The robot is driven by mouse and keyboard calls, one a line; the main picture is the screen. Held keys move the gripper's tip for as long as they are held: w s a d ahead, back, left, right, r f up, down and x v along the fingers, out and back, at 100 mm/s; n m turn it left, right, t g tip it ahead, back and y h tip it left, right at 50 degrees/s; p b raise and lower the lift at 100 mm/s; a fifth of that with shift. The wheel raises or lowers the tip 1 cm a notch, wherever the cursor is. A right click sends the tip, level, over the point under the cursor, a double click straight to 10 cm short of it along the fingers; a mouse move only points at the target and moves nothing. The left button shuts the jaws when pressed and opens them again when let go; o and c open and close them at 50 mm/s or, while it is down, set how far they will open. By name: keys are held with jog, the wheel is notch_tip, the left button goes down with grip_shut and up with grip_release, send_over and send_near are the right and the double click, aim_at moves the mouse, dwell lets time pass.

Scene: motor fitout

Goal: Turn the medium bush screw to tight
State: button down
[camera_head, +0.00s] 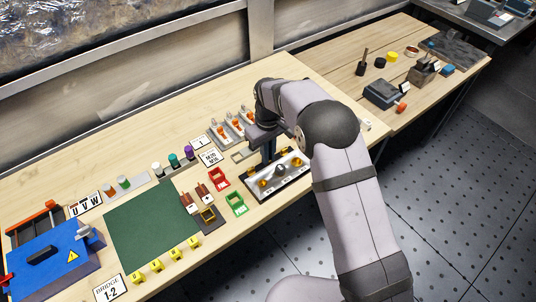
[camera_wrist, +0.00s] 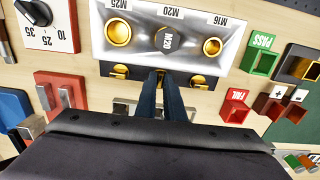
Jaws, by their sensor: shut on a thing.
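A silvery bush plate (camera_head: 266,195) lies on the wooden bench; its face (camera_wrist: 232,20) is marked M25, M20 and M16 in the wrist view. It has brass rings at M25 (camera_wrist: 118,32) and M16 (camera_wrist: 212,47), and a dark M20 hexagonal piece (camera_wrist: 167,41) between them. Brass screws sit on the dark edge strip below, one at left (camera_wrist: 120,71) and one at right (camera_wrist: 197,80). My gripper (camera_wrist: 165,76) points at the middle of this strip, its two fingers close together. They are shut at the medium bush screw's place and hide it.
A dial (camera_wrist: 40,20) with numbers stands beside the plate. A green PASS bin (camera_head: 237,203) and a red FAIL bin (camera_head: 219,178) stand close to the plate. A green mat (camera_head: 150,225) and a blue box (camera_head: 50,260) lie farther left.

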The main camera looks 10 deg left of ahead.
jog(key=shift+r, duration=0.1)
jog(key=c, duration=1.9)
grip_release()
jog(key=shift+o, duration=0.2)
notch_tip(320, 180, up, 7)
jog(key=shift+b, duration=1.1)
jog(key=shift+r, duration=0.15)
